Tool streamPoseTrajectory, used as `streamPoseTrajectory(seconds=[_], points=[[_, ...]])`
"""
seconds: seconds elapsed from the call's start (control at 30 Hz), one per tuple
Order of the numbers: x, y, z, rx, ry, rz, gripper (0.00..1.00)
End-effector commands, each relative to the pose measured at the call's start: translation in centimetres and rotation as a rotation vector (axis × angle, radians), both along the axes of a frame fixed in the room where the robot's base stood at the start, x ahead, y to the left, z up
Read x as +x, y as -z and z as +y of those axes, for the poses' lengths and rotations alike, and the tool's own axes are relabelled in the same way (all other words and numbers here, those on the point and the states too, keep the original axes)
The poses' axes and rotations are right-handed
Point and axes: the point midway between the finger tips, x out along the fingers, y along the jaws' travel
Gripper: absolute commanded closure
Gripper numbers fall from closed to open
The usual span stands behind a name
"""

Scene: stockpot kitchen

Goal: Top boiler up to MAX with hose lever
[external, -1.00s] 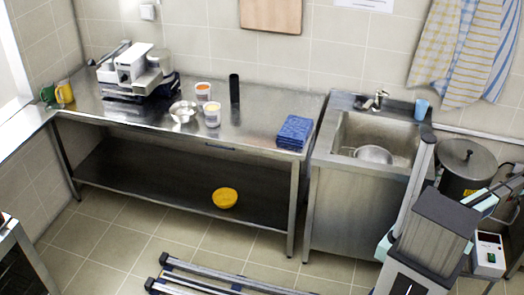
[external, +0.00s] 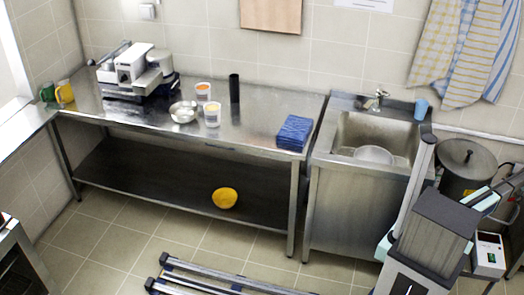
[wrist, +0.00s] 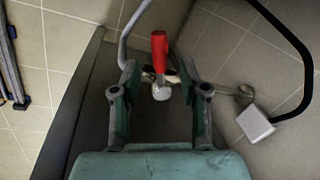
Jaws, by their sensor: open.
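In the wrist view a red lever handle (wrist: 159,48) with a rounded, pale metal fitting (wrist: 161,91) below it shows between the fingers of my gripper (wrist: 158,72). The fingers are apart, with a gap on each side of the lever. I cannot tell its depth relative to the fingertips. A grey hose (wrist: 126,38) curves past at the upper left. In the external view a large dark grey lidded pot (external: 465,165), which looks like the boiler, stands right of the sink. Its level marks are not readable.
A white box (wrist: 255,123) and a thick black cable or tube (wrist: 304,55) are at the right in the wrist view. In the external view a white control box (external: 488,254) is below the pot. The sink (external: 349,128) holds a metal bowl (external: 374,155).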

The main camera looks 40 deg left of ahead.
Motion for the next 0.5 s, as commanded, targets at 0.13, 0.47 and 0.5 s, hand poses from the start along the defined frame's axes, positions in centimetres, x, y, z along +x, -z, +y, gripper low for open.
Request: streamPoseTrajectory(seconds=[0.13, 0.47, 0.5], points=[[-0.4, -3.1, -0.5, -0.001, 0.0, -0.001, 0.56], [-1.0, -7.5, -1.2, -0.001, 0.0, 0.001, 0.56], [-1.0, -7.7, -1.2, -0.001, 0.0, 0.001, 0.56]])
